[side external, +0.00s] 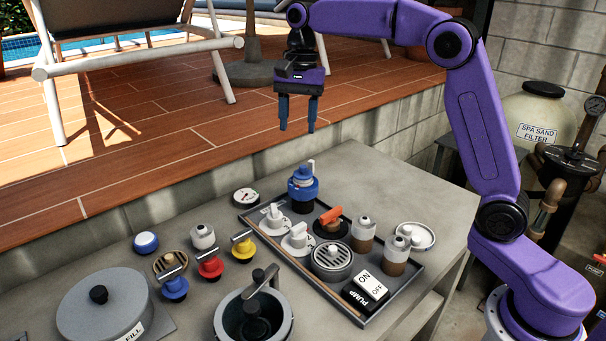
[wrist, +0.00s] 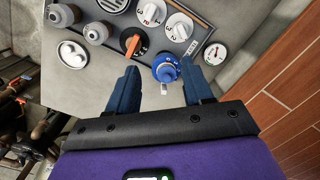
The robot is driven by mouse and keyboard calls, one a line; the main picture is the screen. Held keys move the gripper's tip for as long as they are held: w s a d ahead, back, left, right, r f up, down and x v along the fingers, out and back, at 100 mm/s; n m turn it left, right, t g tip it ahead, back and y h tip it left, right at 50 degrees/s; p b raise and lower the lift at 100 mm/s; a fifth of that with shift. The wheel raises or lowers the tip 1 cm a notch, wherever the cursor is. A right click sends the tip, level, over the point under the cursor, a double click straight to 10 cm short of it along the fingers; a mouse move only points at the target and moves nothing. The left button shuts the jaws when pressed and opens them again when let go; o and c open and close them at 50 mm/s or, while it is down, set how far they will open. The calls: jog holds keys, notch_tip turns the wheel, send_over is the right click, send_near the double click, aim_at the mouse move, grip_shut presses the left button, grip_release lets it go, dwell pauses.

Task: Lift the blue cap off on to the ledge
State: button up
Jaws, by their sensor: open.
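A blue cap (side external: 303,186) with a grey-white upright tab stands at the back corner of the dark tray. The blue cap also shows in the wrist view (wrist: 166,72), framed between my fingertips. What lies under it is hidden. A second, low blue-and-white round piece (side external: 146,242) sits on the grey ledge top (side external: 365,165) at the left. My gripper (side external: 298,129) is open and empty, fingers pointing down, above the blue cap and clear of it.
The tray (side external: 424,268) also holds white knobs (side external: 273,217), an orange-handled valve (side external: 331,221), two jars (side external: 363,233) and a pump switch (side external: 366,292). A gauge (side external: 246,197) sits just left of the cap. Bare ledge lies behind the tray.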

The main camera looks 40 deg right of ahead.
jog(key=w+d+r+m, duration=0.1)
jog(key=w+d+m, duration=0.65)
jog(key=d, duration=0.25)
send_over(303, 166)
jog(key=shift+m, duration=0.25)
jog(key=f, duration=0.8)
jog(key=d+f, duration=0.1)
jog(key=f, duration=0.3)
jog(key=shift+w, duration=0.3)
jog(key=shift+s+a+f, duration=0.15)
jog(key=shift+a+f, duration=0.05)
jog(key=shift+f, duration=1.05)
jog(key=shift+s+a+f, duration=0.1)
jog(key=shift+a+f, duration=0.1)
jog(key=shift+f, duration=1.05)
grip_shut()
